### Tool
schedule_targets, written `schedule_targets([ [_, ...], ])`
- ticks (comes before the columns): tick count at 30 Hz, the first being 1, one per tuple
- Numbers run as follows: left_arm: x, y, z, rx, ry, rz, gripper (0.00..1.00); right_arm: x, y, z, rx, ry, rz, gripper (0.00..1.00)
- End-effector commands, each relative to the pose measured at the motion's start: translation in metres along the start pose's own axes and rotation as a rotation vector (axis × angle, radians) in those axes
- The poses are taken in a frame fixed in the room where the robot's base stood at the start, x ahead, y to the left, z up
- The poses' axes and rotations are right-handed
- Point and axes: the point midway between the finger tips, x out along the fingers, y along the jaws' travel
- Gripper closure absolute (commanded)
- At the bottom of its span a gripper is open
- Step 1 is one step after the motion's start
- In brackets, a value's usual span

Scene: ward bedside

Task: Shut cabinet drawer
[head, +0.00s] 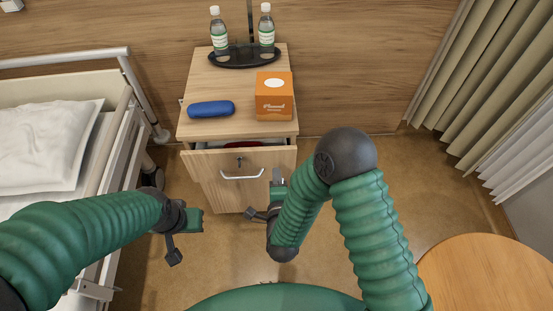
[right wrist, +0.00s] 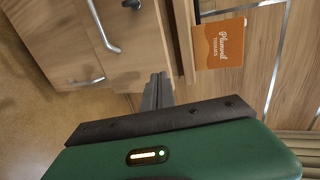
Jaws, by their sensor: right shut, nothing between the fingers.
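The light wood bedside cabinet (head: 225,129) stands against the back wall. Its top drawer (head: 215,171) is pulled out partway, with a dark gap and a bit of something red behind its front. The drawer has a silver bar handle (head: 242,177) and a small lock; the handle also shows in the right wrist view (right wrist: 103,35). My right gripper (head: 278,178) is shut and empty, by the right part of the drawer front; contact cannot be told. In the right wrist view its fingers (right wrist: 157,90) are together. My left gripper (head: 190,222) hangs left of the cabinet, its fingers unclear.
On the cabinet top are a blue case (head: 211,109), an orange box (head: 274,97) and a black tray (head: 244,61) with two bottles. A bed (head: 110,135) with a rail stands left. A round wooden table (head: 490,270) is at lower right. Floor between is clear.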

Motion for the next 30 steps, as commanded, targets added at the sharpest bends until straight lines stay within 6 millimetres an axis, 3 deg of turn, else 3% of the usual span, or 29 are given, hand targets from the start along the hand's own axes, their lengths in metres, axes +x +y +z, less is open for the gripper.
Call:
schedule_targets([
  [3,0.007,0.000,0.001,0.000,0.000,0.000,1.00,0.027,0.002,0.000,0.001,0.001,-0.003,1.00],
  [9,0.013,0.000,0.002,0.001,0.000,0.000,1.00,0.062,-0.007,-0.001,0.000,0.001,-0.003,1.00],
  [15,0.014,0.000,0.003,0.002,0.000,0.000,1.00,0.075,-0.012,0.000,-0.001,-0.001,0.000,1.00],
  [25,0.015,0.000,0.003,0.002,0.001,-0.001,1.00,0.078,-0.013,0.000,-0.001,0.000,-0.001,1.00],
  [30,0.022,0.000,0.004,0.002,0.001,-0.001,1.00,0.104,-0.019,-0.001,0.002,0.003,-0.002,1.00],
])
